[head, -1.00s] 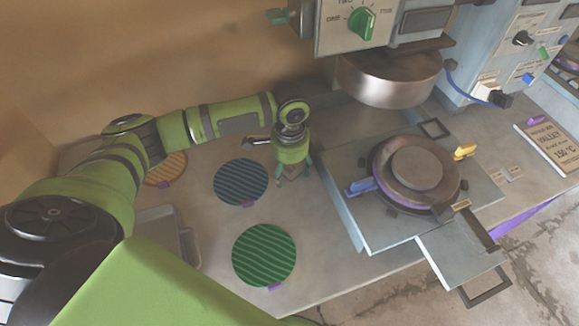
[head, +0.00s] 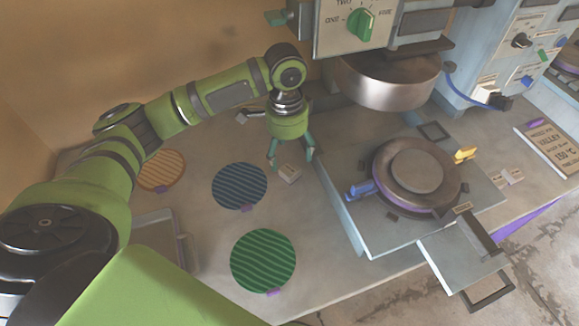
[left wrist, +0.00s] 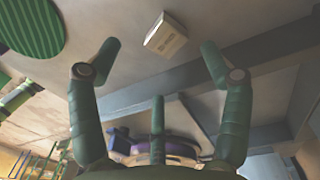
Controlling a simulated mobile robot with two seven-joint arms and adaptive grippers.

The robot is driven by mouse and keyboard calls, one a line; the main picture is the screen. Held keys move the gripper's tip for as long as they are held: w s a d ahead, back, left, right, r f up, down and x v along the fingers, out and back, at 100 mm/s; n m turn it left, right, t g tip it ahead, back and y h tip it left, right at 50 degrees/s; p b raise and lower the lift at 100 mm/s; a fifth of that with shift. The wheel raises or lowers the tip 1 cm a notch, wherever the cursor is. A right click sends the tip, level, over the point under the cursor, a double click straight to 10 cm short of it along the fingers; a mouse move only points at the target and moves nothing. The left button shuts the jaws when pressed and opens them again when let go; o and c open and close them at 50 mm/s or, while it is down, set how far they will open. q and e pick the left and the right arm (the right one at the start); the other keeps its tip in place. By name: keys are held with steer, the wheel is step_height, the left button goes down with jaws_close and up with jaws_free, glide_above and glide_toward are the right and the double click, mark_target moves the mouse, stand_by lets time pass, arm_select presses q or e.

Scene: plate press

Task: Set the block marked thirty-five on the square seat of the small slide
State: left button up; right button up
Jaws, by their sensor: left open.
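A small pale block (head: 289,173) lies on the grey bench top, right of the blue ribbed disc. In the left wrist view the block (left wrist: 166,36) shows dark print on one face, too small to read. My left gripper (head: 291,159) is open and empty, above and just behind the block. In the left wrist view its fingers (left wrist: 160,58) are spread apart, with the block beyond the tips and touching none. A grey slide plate (head: 450,252) with a dark handle sticks out at the press's front. I cannot make out a square seat. My right gripper is not in view.
Blue (head: 239,187), green (head: 264,262) and orange (head: 161,172) ribbed discs lie on the bench. The press's upper head (head: 388,82) hangs over the round lower plate (head: 417,172), which has blue and yellow levers. Small pale pieces (head: 509,178) lie right of it.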

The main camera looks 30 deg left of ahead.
mark_target(289, 168)
arm_select(q)
steer(key=m, duration=0.2)
steer(key=a+m+h, duration=0.1)
steer(key=shift+w+f+g+b, duration=0.25)
steer(key=shift+w+g+b, duration=0.05)
steer(key=shift+w+b, duration=0.1)
steer(key=m, duration=0.1)
steer(key=m+h, duration=0.1)
steer(key=m, duration=0.1)
steer(key=shift+w+a+r+m+h+b, duration=0.15)
steer(key=shift+w+a+m+h+b, duration=0.15)
steer(key=shift+a+m, duration=0.1)
steer(key=shift+p+x, duration=0.3)
steer(key=shift+x, duration=0.65)
steer(key=p+x, duration=0.1)
steer(key=x, duration=0.4)
steer(key=shift+s+a, duration=0.1)
jaws_close()
